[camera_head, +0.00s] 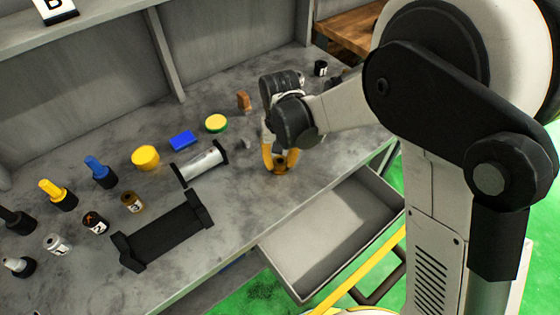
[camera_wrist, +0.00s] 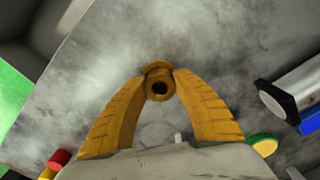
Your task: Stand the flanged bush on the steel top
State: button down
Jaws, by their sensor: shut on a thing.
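The flanged bush (camera_wrist: 159,86), a small brass-coloured ring with a dark bore and a wider flange, sits between the tips of my gripper (camera_wrist: 158,79) in the wrist view. Both yellow fingers touch it from either side. In the head view my gripper (camera_head: 280,165) points down over the grey steel top (camera_head: 245,195), near its front edge, with the bush (camera_head: 281,161) at the fingertips. I cannot tell whether the bush touches the top or hangs just above it. Its bore faces the wrist camera.
An open, empty drawer (camera_head: 335,225) juts out below the front edge. A black-ended roller (camera_head: 200,163), a black cradle (camera_head: 163,232), a blue block (camera_head: 182,140) and a yellow-green disc (camera_head: 216,123) lie to the left. Several tools stand further left. The top beside my gripper is bare.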

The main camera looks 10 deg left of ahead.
jog(key=c, duration=1)
grip_release()
jog(key=shift+c, duration=0.2)
jog(key=shift+r, duration=0.1)
notch_tip(320, 180, up, 12)
jog(key=p, duration=0.5)
jog(key=s+d+r+m+t+y, duration=0.1)
jog(key=d+r+t, duration=0.1)
jog(key=d+r, duration=0.45)
jog(key=s+d+r+m+t, duration=0.15)
jog(key=d+r, duration=0.25)
jog(key=d, duration=0.6)
jog(key=s+d+r+m+t+h, duration=0.1)
jog(key=s+d+t, duration=0.2)
jog(key=s+d, duration=0.6)
jog(key=d, duration=0.4)
jog(key=shift+s+t, duration=0.15)
jog(key=shift+t, duration=0.2)
jog(key=shift+r, duration=0.1)
